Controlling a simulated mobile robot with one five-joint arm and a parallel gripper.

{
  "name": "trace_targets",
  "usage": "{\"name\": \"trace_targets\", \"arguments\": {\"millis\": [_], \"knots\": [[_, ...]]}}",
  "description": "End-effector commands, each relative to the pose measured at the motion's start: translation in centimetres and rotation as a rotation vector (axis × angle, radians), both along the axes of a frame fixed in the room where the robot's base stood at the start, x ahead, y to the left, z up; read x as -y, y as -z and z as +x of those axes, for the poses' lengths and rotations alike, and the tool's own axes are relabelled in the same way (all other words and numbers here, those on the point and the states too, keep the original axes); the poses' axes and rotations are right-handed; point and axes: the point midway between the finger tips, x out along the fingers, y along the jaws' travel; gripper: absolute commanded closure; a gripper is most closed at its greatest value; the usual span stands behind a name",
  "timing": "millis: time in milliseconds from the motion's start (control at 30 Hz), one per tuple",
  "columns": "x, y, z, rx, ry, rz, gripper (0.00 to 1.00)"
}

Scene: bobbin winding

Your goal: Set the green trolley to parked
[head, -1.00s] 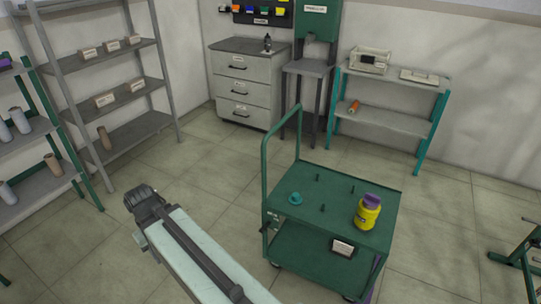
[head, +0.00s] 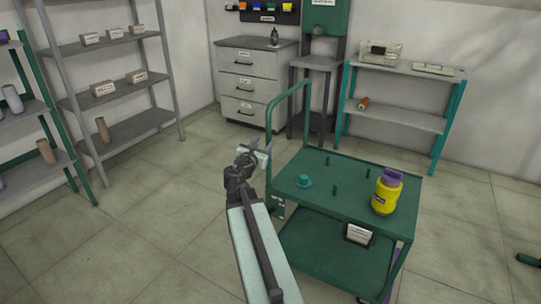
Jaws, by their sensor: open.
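The green trolley (head: 345,205) stands on the floor right of centre, with a tall loop handle (head: 270,140) at its left end. My gripper (head: 262,149) is just left of the trolley's handle, at about deck height or above in the picture. It is open and empty.
A grey drawer cabinet (head: 246,80) and a teal shelf (head: 400,118) stand along the back wall. Grey shelving (head: 115,100) with boxes stands at the left. The tiled floor (head: 150,225) left of the trolley is clear.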

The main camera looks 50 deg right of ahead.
Motion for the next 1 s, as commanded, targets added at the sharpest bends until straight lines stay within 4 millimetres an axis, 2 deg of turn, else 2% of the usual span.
{"name": "trace_targets", "arguments": {"millis": [33,100,367,733,1000], "knots": [[0.6,0.5,-0.1,-0.049,-0.011,-0.048,0.57],[1.0,0.1,-0.1,-0.092,-0.020,-0.088,0.57],[1.9,-0.4,0.5,-0.102,-0.022,-0.097,0.57],[7.6,-0.3,3.1,-0.100,-0.020,-0.095,0.57],[8.1,-0.3,3.2,-0.099,-0.021,-0.094,0.57]]}}
